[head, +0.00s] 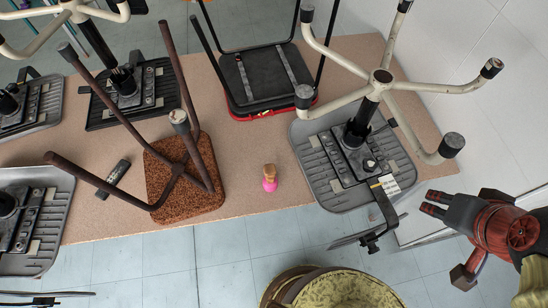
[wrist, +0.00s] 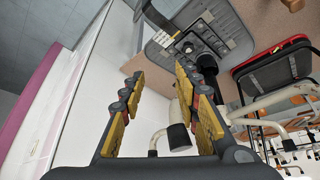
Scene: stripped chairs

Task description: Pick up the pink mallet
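The pink mallet (head: 269,178) is small, with a pink lower end and a tan upper part. It is on the speckled tan tabletop (head: 248,205) near the front edge, between a brown stool and a grey upturned chair. My gripper (head: 447,240) is at the right of the head view, well away from the mallet, beyond the grey chair. Its fingers are spread and empty; the wrist view (wrist: 161,72) also shows them apart. A small tan piece at the wrist view's top right edge may be the mallet, but I cannot tell.
The grey upturned chair (head: 318,178) with cream legs lies between my gripper and the mallet. A brown cork-like stool (head: 160,180) with raised legs is left of the mallet. A black chair with a red edge (head: 265,80) is behind. A yellow-green round seat (head: 345,290) is in front.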

